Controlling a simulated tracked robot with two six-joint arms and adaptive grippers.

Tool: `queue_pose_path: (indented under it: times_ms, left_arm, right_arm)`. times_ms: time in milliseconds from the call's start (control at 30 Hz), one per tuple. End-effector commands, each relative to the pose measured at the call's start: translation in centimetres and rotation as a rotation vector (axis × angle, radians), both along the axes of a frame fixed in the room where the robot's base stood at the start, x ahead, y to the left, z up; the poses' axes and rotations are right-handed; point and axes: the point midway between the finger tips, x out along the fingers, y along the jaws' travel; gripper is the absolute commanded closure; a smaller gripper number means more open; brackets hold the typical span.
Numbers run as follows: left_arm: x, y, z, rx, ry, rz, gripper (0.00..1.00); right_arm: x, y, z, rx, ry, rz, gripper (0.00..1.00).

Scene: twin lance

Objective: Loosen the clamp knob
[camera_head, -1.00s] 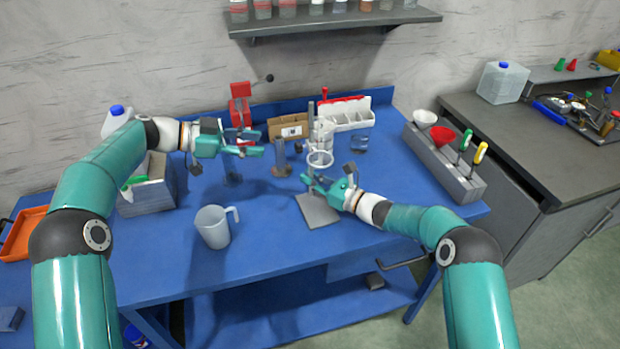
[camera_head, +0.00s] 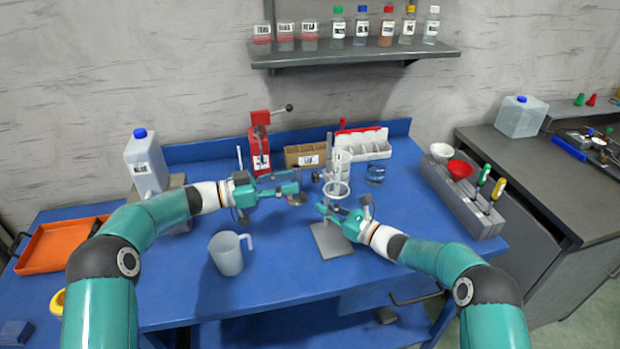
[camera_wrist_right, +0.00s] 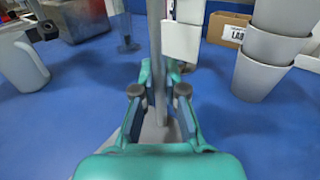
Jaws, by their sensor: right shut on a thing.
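A lab stand has a grey base plate (camera_head: 333,241), an upright rod (camera_wrist_right: 155,50) and a clear ring (camera_head: 337,188). A small dark round part that looks like the clamp knob (camera_head: 315,175) shows left of the rod. My right gripper (camera_head: 325,209) is low on the stand, shut on the rod; its fingers (camera_wrist_right: 160,105) flank the rod in the right wrist view. My left gripper (camera_head: 293,181) is left of the knob with its fingers apart, pointing right.
A jug (camera_head: 227,254) stands front left, an orange tray (camera_head: 50,247) far left. Behind are a red lever press (camera_head: 259,150), a cardboard box (camera_head: 303,155) and a white rack (camera_head: 360,146). A grey tool block (camera_head: 465,202) is right.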

Motion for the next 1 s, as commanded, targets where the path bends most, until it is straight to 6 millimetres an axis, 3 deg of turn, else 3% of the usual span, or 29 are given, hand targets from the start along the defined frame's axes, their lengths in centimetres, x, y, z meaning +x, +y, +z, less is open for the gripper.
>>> queue_pose_path:
  times_ms: [333, 733, 767, 1000]
  left_arm:
    - [1.8, -4.8, 0.1, 0.002, -0.002, -0.004, 0.60]
    - [2.2, -5.7, 0.1, 0.003, -0.002, -0.002, 0.60]
    - [2.2, -5.7, 0.1, 0.003, -0.002, -0.002, 0.62]
    - [2.2, -5.7, 0.1, 0.003, -0.001, -0.002, 1.00]
  right_arm:
    - [0.0, 0.0, 0.0, 0.000, 0.000, 0.000, 1.00]
    - [0.0, 0.0, 0.0, 0.000, 0.000, 0.000, 1.00]
    - [0.0, 0.0, 0.0, 0.000, 0.000, 0.000, 1.00]
    - [0.0, 0.0, 0.0, 0.000, 0.000, 0.000, 1.00]
